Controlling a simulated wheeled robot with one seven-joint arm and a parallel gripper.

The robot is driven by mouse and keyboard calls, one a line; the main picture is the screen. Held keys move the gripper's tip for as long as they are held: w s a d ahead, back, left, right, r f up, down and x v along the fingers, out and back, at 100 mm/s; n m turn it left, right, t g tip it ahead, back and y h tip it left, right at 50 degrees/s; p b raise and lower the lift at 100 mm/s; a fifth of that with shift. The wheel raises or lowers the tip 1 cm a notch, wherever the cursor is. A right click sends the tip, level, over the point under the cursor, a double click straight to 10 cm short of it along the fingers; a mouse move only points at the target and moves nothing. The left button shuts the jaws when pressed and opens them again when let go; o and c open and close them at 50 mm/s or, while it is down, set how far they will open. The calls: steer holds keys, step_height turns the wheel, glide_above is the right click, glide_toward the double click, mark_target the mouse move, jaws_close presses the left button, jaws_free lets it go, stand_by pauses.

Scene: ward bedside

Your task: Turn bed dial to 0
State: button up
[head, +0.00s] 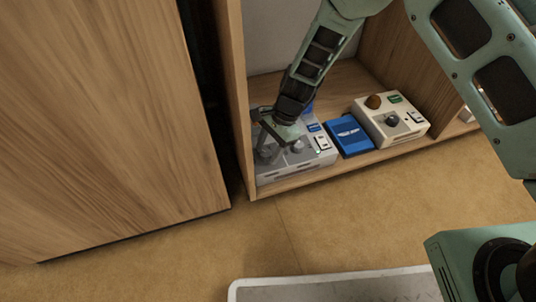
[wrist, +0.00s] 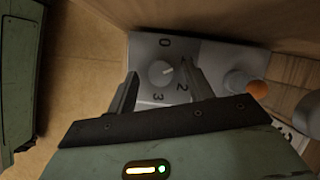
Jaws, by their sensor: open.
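The grey control box (head: 290,170) stands at the left end of the low shelf. In the wrist view its round grey dial (wrist: 159,74) sits between my finger tips. The marks 0, 2 and 3 show around it. The pale pointer line points right and slightly up, between 0 and 2, toward my right finger; any mark there is hidden. My gripper (wrist: 158,68) is open, one finger on each side of the dial; I cannot tell whether either touches it. In the head view my gripper (head: 268,153) reaches down over the box's left part and largely hides the dial.
An orange knob (wrist: 257,89) rises right of the dial in the wrist view. A blue box (head: 348,135) and a cream control box (head: 405,133) with knobs stand to the right on the shelf. A wooden cabinet (head: 110,130) is close on the left. Floor in front is partly clear.

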steer(key=shift+a+f, duration=0.15)
steer(key=shift+f, duration=0.25)
steer(key=shift+c, duration=0.3)
steer(key=c, duration=0.9)
steer(key=shift+r+p, duration=0.1)
steer(key=shift+p, duration=0.2)
